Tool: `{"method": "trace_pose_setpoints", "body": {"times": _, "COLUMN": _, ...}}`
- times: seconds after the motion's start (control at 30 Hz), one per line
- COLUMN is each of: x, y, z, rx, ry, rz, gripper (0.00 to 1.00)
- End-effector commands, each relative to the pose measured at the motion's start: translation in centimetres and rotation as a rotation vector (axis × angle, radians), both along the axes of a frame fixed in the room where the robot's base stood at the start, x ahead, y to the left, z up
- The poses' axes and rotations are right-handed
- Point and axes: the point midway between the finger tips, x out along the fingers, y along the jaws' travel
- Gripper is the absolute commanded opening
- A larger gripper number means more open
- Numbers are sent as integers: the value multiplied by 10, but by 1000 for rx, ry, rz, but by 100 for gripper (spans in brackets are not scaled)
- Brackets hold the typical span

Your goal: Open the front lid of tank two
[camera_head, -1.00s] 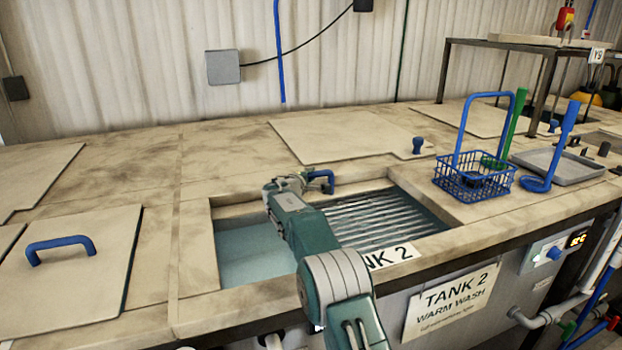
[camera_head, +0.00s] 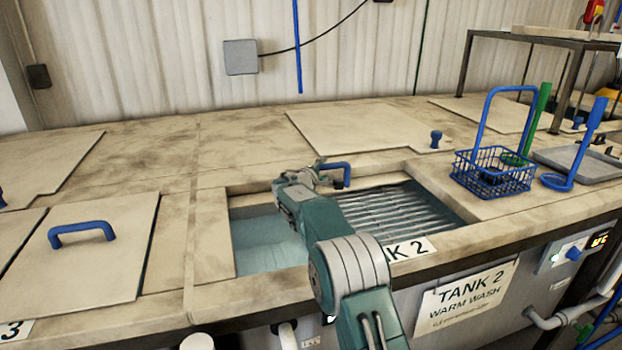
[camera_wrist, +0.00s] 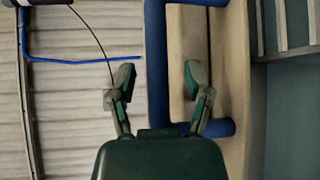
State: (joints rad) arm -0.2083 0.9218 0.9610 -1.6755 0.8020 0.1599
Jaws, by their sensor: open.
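Tank two's opening shows in the head view, with blue-green water (camera_head: 265,243) at the left and ribbed bars (camera_head: 395,208) at the right. Its front is uncovered. A blue handle (camera_head: 340,167) stands at the opening's back edge; it is large in the wrist view (camera_wrist: 157,70). A narrow beige strip (camera_wrist: 230,75) lies beside it; I cannot tell how the front lid sits. My gripper (camera_head: 318,172) is at the handle. In the wrist view my gripper (camera_wrist: 158,82) is open, its fingers either side of the handle's bar, with no visible grip.
A closed lid with a blue handle (camera_head: 105,245) lies to the left. A rear lid (camera_head: 355,130) lies flat behind the opening. A blue wire basket (camera_head: 495,175), a blue ladle (camera_head: 560,182) and a grey tray (camera_head: 590,165) stand to the right.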

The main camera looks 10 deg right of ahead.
Motion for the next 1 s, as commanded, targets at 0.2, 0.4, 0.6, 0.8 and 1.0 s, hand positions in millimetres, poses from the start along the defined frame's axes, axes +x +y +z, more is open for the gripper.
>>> {"method": "trace_pose_setpoints", "body": {"times": 0.2, "x": -28, "y": 20, "z": 5, "rx": 0, "ry": 1, "rz": 2, "gripper": 64}}
{"method": "trace_pose_setpoints", "body": {"times": 0.4, "x": -56, "y": 39, "z": 9, "rx": 0, "ry": 1, "rz": 2, "gripper": 64}}
{"method": "trace_pose_setpoints", "body": {"times": 0.6, "x": -73, "y": 51, "z": 10, "rx": 0, "ry": 2, "rz": 0, "gripper": 64}}
{"method": "trace_pose_setpoints", "body": {"times": 0.8, "x": -76, "y": 52, "z": 11, "rx": 0, "ry": 2, "rz": 0, "gripper": 64}}
{"method": "trace_pose_setpoints", "body": {"times": 1.0, "x": -78, "y": 50, "z": 13, "rx": 5, "ry": 3, "rz": -4, "gripper": 64}}
